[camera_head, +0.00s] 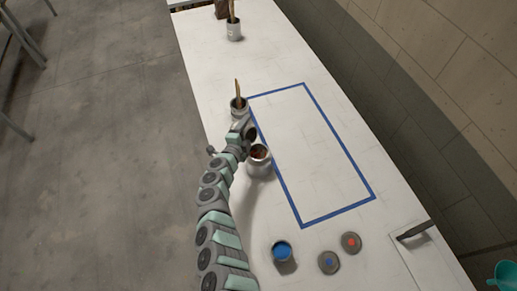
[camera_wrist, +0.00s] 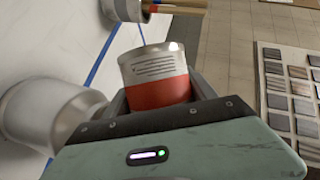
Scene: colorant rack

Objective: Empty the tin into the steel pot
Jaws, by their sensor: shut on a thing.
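My gripper (camera_wrist: 158,92) is shut on a tin (camera_wrist: 155,68) with a pale upper band and a red lower band. In the wrist view the tabletop stands at the left, so the held tin appears tipped well over from upright. I cannot see into its mouth. The steel pot (camera_wrist: 45,112) is large and close at the left in the wrist view. In the head view the steel pot (camera_head: 258,170) stands on the table with dark reddish contents visible inside. My gripper (camera_head: 246,130) is just beyond the pot there. Whether anything is flowing is not visible.
A can with a brush (camera_head: 239,110) stands just beyond my gripper. An open blue tin (camera_head: 283,254) and two lids (camera_head: 328,263) (camera_head: 351,242) lie near the front. A blue tape rectangle (camera_head: 338,212) encloses clear table at the right. Another brush can (camera_head: 234,33) stands far back.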

